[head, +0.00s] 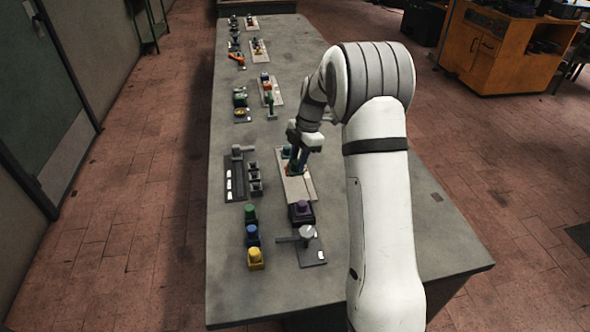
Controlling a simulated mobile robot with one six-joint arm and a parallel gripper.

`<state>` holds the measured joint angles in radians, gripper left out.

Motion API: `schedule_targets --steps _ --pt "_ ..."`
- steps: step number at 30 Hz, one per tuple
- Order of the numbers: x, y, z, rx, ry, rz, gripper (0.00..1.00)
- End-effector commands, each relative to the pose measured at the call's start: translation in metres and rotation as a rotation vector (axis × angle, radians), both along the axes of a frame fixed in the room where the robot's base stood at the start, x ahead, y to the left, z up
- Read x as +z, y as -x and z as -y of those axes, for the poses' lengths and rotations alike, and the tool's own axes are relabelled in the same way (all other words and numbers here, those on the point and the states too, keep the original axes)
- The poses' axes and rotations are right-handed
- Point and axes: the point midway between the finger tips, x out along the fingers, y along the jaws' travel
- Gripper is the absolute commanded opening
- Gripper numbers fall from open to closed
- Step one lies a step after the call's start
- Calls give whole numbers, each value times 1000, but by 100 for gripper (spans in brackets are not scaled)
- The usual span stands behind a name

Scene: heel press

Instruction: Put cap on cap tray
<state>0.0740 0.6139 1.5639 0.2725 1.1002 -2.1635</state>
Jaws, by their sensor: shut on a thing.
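My gripper (299,160) is over the pale board (296,189) near the middle of the table, pointing down. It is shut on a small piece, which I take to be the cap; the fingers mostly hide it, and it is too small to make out. Teal and orange colours show on the board around the fingertips. I cannot tell whether the held piece touches the board. I cannot tell for certain which thing is the cap tray; a dark tray (235,186) with white marks and several small dark blocks lies left of the gripper.
Green (250,213), blue (252,233) and yellow (255,257) blocks stand in a row at the front left. A purple-topped block (302,210) and a plate with a round grey knob (307,233) are nearby. The table's (400,250) right front is clear.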

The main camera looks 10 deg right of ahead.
Motion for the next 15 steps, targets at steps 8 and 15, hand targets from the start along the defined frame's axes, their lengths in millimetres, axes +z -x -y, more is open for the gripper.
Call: schedule_targets --steps 8,15 --pt "-41 0 2 -4 -1 -1 3" --pt "-67 0 2 -4 -1 -3 3"
